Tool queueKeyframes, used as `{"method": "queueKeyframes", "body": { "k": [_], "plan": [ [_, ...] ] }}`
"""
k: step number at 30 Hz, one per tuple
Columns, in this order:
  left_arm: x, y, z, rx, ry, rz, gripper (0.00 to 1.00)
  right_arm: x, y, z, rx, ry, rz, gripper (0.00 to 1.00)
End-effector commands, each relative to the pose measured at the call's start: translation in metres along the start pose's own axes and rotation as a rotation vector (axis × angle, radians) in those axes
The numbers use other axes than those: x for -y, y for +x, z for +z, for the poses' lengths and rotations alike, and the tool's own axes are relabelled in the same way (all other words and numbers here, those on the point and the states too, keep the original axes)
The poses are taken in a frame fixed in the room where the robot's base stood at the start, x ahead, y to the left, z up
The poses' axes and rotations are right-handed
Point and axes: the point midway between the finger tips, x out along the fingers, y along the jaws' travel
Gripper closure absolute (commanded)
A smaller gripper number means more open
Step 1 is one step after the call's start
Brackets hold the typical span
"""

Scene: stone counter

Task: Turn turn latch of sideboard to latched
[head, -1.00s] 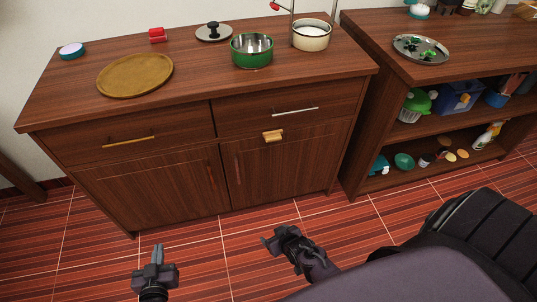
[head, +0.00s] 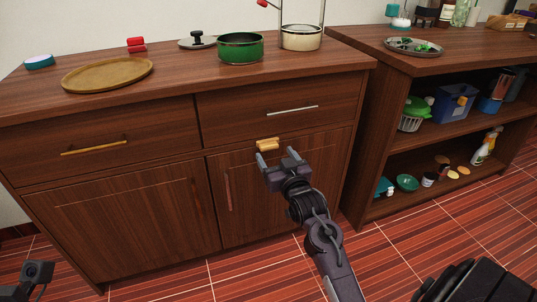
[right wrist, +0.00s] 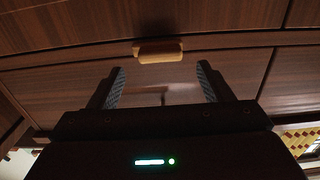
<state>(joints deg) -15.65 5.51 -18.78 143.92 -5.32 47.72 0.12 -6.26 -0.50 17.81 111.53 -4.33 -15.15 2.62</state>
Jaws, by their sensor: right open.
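The sideboard (head: 130,215) is dark brown wood with two drawers above two doors. Its turn latch (head: 267,144) is a small yellowish block at the top of the right door, just under the right drawer, lying about level. In the right wrist view the latch (right wrist: 158,51) sits ahead, centred above the gap between the fingers. My right gripper (head: 276,158) is open and empty, just below and in front of the latch, apparently apart from it. My left gripper (head: 36,272) is at the lower left corner, low and away from the sideboard, partly cut off.
The right drawer has a silver handle (head: 293,110) and the left a gold one (head: 94,147). A green pot (head: 240,50), a cream pot (head: 301,38) and a round wooden tray (head: 107,75) stand on top. An open shelf unit (head: 365,150) adjoins on the right.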

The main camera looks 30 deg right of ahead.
Motion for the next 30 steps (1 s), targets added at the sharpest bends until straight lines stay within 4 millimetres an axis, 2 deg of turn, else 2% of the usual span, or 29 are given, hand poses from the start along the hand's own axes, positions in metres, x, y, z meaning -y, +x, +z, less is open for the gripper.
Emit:
{"method": "queueKeyframes", "body": {
  "k": [3, 9, 19, 30],
  "plan": [
    [-0.001, -0.006, 0.001, -0.007, 0.002, 0.004, 1.00, 0.000, 0.020, 0.001, -0.003, 0.000, 0.000, 0.27],
    [-0.001, -0.008, 0.001, -0.015, 0.003, 0.008, 1.00, 0.000, 0.039, 0.002, 0.000, -0.001, -0.001, 0.27],
    [-0.001, -0.007, 0.001, -0.015, 0.003, 0.010, 1.00, 0.000, 0.043, 0.001, 0.002, -0.001, -0.001, 0.27],
    [-0.001, -0.007, 0.001, -0.016, 0.004, 0.009, 1.00, 0.000, 0.043, 0.001, 0.002, -0.001, -0.001, 0.72]
  ]
}}
